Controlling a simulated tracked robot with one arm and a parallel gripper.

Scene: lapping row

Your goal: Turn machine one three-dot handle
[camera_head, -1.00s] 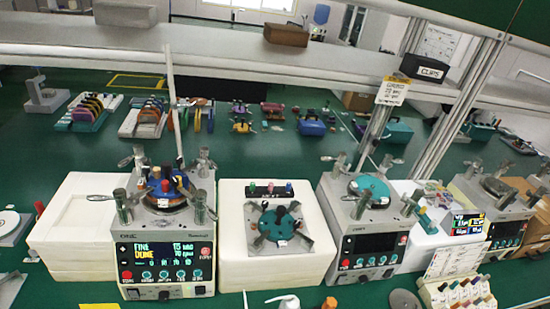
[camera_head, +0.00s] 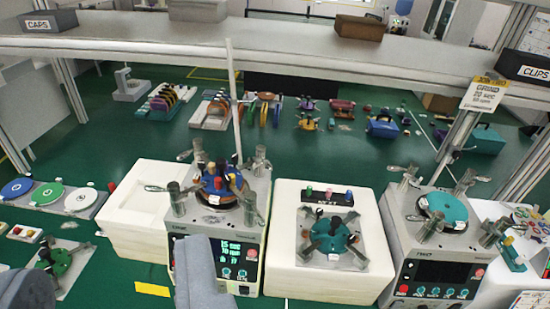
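The left lapping machine (camera_head: 217,235) has a lit green display and a turntable with a blue, orange and yellow fixture. I take it as machine one, though its label is too small to read surely. Several metal posts with levers stand at its corners, including a front-left lever (camera_head: 155,188), a back-left post (camera_head: 199,152) and a front-right post (camera_head: 250,206). Dot marks on the handles are too small to tell. My gripper (camera_head: 112,283) shows as two grey fingers at the bottom left, wide apart with nothing between them. The right finger covers part of the machine's front. No handle is touched.
A white foam block with a teal fixture (camera_head: 333,240) stands right of the machine, then a second machine (camera_head: 440,250). Left are coloured discs (camera_head: 50,196) and a white block (camera_head: 135,212). A shelf (camera_head: 270,52) spans above; a thin upright rod (camera_head: 233,100) rises behind the machine.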

